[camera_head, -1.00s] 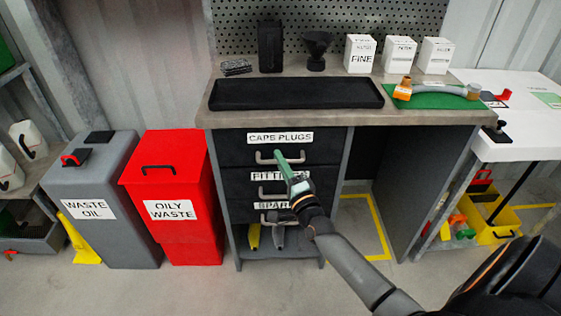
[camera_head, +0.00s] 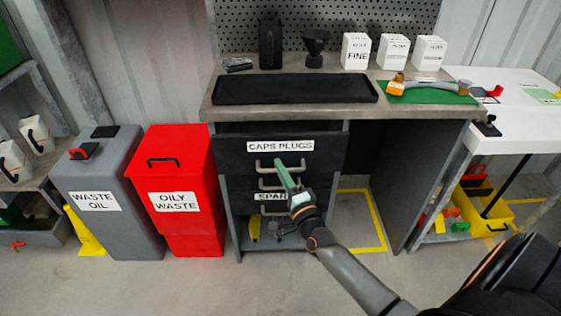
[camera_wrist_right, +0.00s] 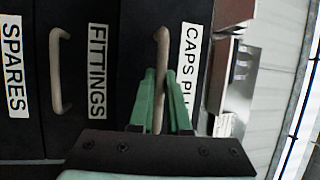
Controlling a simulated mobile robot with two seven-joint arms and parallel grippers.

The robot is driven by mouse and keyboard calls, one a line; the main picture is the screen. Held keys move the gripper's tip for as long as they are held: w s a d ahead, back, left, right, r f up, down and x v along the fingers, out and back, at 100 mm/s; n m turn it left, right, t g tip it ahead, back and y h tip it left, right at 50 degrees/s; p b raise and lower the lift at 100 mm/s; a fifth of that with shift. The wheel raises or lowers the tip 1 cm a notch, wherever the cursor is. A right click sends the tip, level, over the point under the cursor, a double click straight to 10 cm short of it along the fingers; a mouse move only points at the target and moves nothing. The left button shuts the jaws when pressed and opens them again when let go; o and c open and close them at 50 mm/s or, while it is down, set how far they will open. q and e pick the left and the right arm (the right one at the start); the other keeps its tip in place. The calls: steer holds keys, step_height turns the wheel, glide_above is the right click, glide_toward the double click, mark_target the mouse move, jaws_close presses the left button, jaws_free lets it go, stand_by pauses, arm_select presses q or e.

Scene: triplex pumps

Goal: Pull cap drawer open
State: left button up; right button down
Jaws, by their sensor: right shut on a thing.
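The cap drawer (camera_head: 247,147), labelled CAPS PLUGS, is the top drawer of the dark cabinet under the workbench. It stands out from the cabinet front and covers the FITTINGS label below it in the head view. My right gripper (camera_head: 278,163) has its green fingers shut on the drawer's handle (camera_head: 262,165). In the right wrist view the gripper (camera_wrist_right: 160,95) has one finger on each side of the handle bar (camera_wrist_right: 161,50). My left gripper is not in view.
The FITTINGS (camera_wrist_right: 97,65) and SPARES (camera_wrist_right: 13,65) drawers are below. A red OILY WASTE bin (camera_head: 180,230) and a grey WASTE OIL bin (camera_head: 125,235) stand left of the cabinet. A black tray (camera_head: 294,89) lies on the workbench. Open floor lies in front.

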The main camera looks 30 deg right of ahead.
arm_select(q)
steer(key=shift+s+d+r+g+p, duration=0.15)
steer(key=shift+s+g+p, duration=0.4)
steer(key=shift+p, duration=0.6)
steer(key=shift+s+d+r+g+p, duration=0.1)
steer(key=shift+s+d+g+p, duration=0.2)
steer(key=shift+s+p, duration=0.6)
arm_select(e)
steer(key=s+a, duration=0.7)
steer(key=s, duration=0.5)
steer(key=shift+s+a, duration=0.35)
steer(key=shift+a, duration=0.05)
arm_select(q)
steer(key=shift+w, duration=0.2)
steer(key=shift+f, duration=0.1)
arm_select(e)
steer(key=c, duration=0.9)
jaws_free()
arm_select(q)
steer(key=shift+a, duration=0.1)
arm_select(e)
steer(key=v, duration=1.2)
steer(key=shift+s+f, duration=0.1)
steer(key=shift+s, duration=0.1)
